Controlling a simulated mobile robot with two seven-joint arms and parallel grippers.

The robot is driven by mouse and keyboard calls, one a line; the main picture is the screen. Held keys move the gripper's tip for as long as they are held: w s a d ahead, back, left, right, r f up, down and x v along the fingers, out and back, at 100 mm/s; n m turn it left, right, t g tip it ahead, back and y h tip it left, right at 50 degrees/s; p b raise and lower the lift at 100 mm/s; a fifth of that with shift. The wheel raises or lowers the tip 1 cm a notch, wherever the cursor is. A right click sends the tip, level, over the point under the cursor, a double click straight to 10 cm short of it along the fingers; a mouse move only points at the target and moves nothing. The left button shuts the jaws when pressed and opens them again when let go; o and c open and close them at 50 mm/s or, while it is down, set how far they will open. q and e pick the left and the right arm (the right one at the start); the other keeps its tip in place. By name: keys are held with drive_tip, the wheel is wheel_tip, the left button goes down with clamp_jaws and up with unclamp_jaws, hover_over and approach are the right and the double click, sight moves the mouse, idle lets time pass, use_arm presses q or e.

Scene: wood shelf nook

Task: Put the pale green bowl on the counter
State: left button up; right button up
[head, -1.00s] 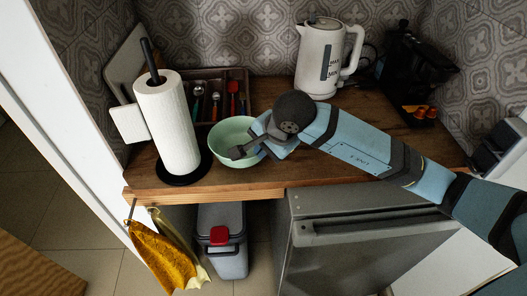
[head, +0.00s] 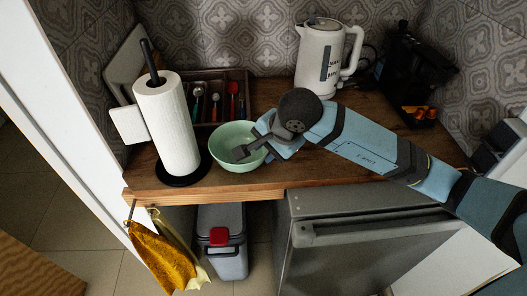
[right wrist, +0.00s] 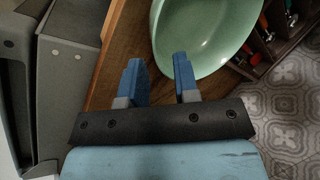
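The pale green bowl (head: 232,134) sits upright on the wooden counter (head: 330,150), near its front edge and right of the paper towel roll. My right gripper (head: 254,148) is at the bowl's right side, with one finger over the bowl's opening. In the right wrist view the two fingers (right wrist: 158,78) are spread apart. The bowl (right wrist: 205,35) shows just beyond them, and the right finger overlaps its edge. I cannot tell whether a finger touches the bowl. My left gripper is not in view.
A paper towel roll (head: 167,125) stands left of the bowl. A cutlery tray (head: 240,106) lies behind it. A white kettle (head: 320,58) and a black coffee machine (head: 405,70) stand at the back right. Bare counter lies right of the bowl, under my arm.

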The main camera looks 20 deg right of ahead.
drive_tip(key=v, duration=0.9)
drive_tip(key=shift+r, duration=0.2)
drive_tip(key=shift+s, duration=0.1)
